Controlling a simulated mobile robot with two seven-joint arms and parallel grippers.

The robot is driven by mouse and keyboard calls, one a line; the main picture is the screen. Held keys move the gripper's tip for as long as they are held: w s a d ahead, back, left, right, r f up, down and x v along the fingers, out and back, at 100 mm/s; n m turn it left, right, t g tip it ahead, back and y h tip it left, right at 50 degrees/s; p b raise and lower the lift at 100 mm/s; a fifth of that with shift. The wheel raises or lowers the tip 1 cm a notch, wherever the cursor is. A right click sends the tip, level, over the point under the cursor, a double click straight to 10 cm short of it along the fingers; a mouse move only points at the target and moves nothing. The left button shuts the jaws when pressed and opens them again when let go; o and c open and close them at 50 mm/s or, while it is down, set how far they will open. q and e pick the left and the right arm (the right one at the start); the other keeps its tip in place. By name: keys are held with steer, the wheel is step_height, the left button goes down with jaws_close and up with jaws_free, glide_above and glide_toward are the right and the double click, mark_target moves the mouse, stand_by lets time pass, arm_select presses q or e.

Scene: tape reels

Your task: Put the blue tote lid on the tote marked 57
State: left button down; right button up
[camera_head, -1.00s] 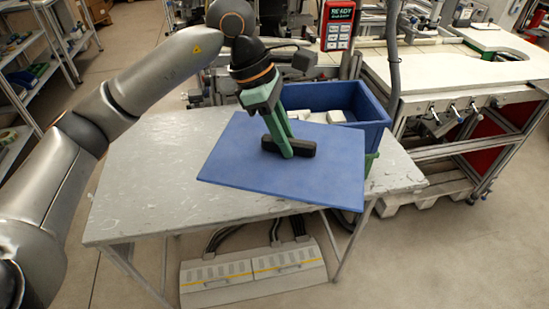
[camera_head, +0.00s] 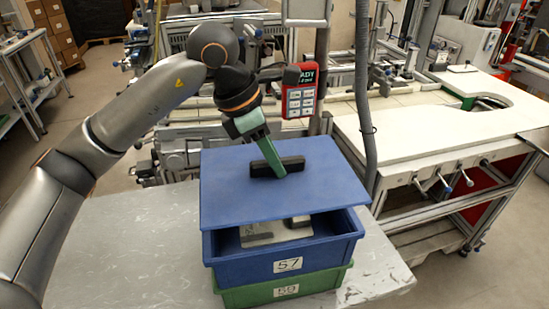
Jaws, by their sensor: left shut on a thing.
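The blue tote lid (camera_head: 230,195) is a flat blue panel with a black handle (camera_head: 292,163) on top. My left gripper (camera_head: 276,170) is shut on that handle and holds the lid over the blue tote marked 57 (camera_head: 330,255). The lid covers the back of the tote in the picture. A gap shows at the front, between the lid's near edge and the tote's rim, with pale grey items (camera_head: 258,234) visible inside. The blue tote stands on a green tote marked 59 (camera_head: 245,297). My right gripper is not in view.
The totes stand on a worn grey table (camera_head: 130,245), bare to their left. A red handheld panel (camera_head: 300,90) hangs behind the lid. A grey cable (camera_head: 364,110) hangs close to the lid's right side. A white workbench (camera_head: 425,130) stands at the right.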

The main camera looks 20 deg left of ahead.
arm_select(q)
steer(key=shift+s+f+b, duration=0.2)
steer(key=shift+f+b, duration=0.25)
steer(key=shift+f, duration=0.2)
step_height(320, 180, down, 6)
steer(key=b, duration=0.4)
steer(key=shift+w, duration=0.1)
steer(key=c, duration=0.7)
jaws_free()
steer(key=shift+o, duration=0.2)
steer(key=b+v, duration=0.1)
steer(key=v, duration=1.1)
steer(key=shift+a+r, duration=0.1)
steer(key=shift+r, duration=0.15)
